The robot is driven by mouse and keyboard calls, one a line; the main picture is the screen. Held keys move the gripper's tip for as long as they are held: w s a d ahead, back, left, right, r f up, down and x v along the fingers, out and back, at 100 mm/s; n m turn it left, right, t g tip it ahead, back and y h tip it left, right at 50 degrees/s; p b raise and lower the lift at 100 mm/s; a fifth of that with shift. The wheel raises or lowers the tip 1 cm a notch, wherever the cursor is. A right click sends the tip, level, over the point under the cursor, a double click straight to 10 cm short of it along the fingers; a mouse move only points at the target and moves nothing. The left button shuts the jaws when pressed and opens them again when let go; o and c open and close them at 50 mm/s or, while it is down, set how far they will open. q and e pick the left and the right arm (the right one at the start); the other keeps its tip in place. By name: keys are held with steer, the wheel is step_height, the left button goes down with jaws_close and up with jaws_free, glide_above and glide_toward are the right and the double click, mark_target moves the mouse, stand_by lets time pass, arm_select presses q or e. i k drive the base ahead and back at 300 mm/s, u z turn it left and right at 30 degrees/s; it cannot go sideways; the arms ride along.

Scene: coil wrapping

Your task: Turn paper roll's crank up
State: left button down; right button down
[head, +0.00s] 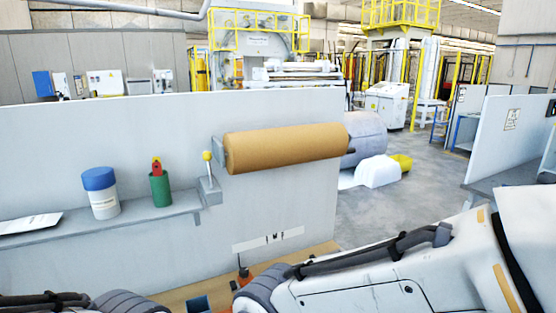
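The paper roll (287,147) is a brown cylinder mounted level along a light grey wall panel. At its left end is a grey bracket. A crank (207,170) with a yellow knob on top stands just left of the roll, above a grey block (209,192). The knob points up. My arms show along the bottom edge, the right one large at lower right. Neither gripper's fingers can be seen, and nothing of mine touches the roll or crank.
A shelf (150,217) left of the crank holds a blue-lidded white tub (101,194), a green holder (160,189) with a red and yellow item, and papers (30,223). A small orange and black item (244,274) is at the bottom. Open floor (400,190) is at right.

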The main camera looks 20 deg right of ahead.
mark_target(247, 151)
steer(key=z, duration=2.5)
steer(key=i, duration=3.95)
steer(key=u, duration=3.45)
steer(key=i, duration=0.5)
steer(key=u, duration=0.05)
